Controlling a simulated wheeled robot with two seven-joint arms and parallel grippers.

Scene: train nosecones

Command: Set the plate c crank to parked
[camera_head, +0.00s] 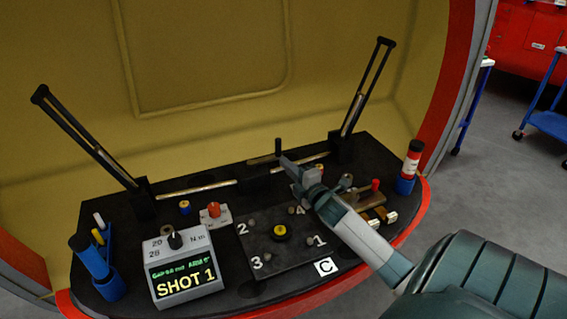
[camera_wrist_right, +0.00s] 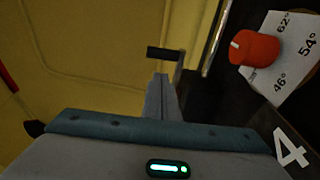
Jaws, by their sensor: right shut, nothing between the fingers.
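Plate C (camera_head: 262,262) is a dark plate with bolts numbered 1 to 4 and a yellow round piece (camera_head: 280,232) in its middle. A small crank with an upright black handle (camera_head: 278,147) stands behind the plate, by the metal rail. In the right wrist view the black handle (camera_wrist_right: 162,53) shows just beyond the fingertips. My right gripper (camera_head: 286,160) is shut and empty, its tips close to the crank handle. I cannot tell whether they touch it. My left gripper is not in view.
A grey box reading SHOT 1 (camera_head: 187,279) stands at front left. Two black slotted arms (camera_head: 90,140) (camera_head: 365,88) rise at the sides.

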